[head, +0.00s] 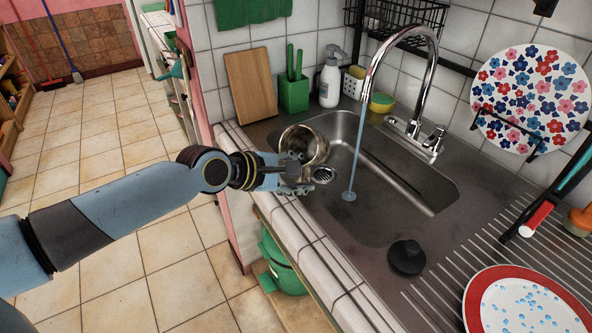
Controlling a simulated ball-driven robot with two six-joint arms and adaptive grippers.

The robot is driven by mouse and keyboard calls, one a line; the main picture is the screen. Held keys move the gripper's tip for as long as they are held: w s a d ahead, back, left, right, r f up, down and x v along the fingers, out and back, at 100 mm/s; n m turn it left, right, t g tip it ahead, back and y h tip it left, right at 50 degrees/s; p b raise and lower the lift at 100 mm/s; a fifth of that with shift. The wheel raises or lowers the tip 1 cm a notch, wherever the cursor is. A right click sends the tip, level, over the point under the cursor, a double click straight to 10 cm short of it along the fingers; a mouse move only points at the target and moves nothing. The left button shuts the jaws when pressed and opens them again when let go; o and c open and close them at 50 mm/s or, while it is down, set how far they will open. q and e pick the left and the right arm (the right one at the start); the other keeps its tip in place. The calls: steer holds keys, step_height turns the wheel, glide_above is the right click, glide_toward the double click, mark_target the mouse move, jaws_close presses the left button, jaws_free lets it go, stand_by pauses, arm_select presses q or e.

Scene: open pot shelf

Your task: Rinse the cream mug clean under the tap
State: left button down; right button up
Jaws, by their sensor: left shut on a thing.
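The cream mug (319,150) is tipped on its side over the left part of the sink basin, and its open mouth shows a dark, brownish inside. My left gripper (297,174) is shut on the mug and partly covers its lower side. The chrome tap (432,75) arches over the basin from the back. A blue stream of water (359,140) falls from its spout into the sink (388,215), to the right of the mug and apart from it. My right gripper is out of view.
A black plug (406,257) lies on the sink's front edge. A red-rimmed plate (520,305) and a red-handled brush (536,218) lie on the drainboard at right. A flowered plate (532,100) stands behind. A soap bottle (330,82) and green holder (293,93) line the back.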

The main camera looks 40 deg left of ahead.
mark_target(320, 164)
arm_select(q)
steer(key=w+b, duration=0.2)
steer(key=w+d+f+b, duration=0.1)
steer(key=w+b, duration=0.1)
steer(key=w, duration=0.1)
steer(key=w+f+b, duration=0.1)
steer(key=w+b, duration=0.2)
steer(key=shift+w+d, duration=0.1)
steer(key=shift+d, duration=0.2)
steer(key=shift+w+d+f, duration=0.1)
steer(key=shift+w+d, duration=0.05)
steer(key=shift+w, duration=0.55)
steer(key=shift+w+d+f, duration=0.1)
steer(key=shift+w+d, duration=0.1)
steer(key=shift+w, duration=0.55)
steer(key=shift+w+d+f, duration=0.1)
steer(key=shift+w+d, duration=0.05)
steer(key=shift+w, duration=0.55)
steer(key=shift+s+d+p, duration=0.15)
steer(key=shift+d+p, duration=0.3)
steer(key=shift+d, duration=0.1)
steer(key=shift+a, duration=0.15)
steer(key=shift+a, duration=0.45)
